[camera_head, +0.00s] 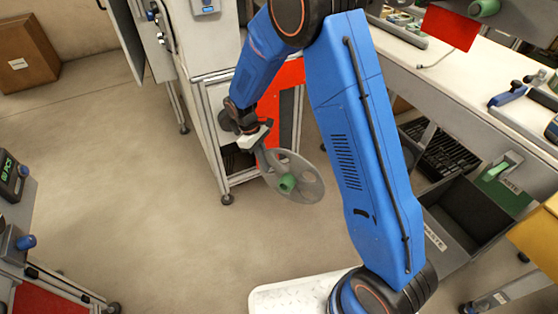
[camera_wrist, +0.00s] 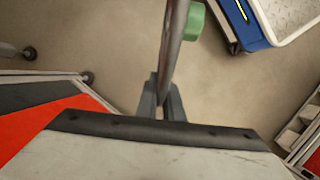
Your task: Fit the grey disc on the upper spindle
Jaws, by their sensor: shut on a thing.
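I cannot make out the upper spindle for certain in either view.
A white-framed cabinet with a red panel (camera_head: 291,75) stands behind my gripper. A long workbench (camera_head: 460,75) runs along the right, with a grey waste bin (camera_head: 468,215) below. A station with blue knobs (camera_head: 25,242) is at the left. The floor (camera_head: 140,190) between is clear.

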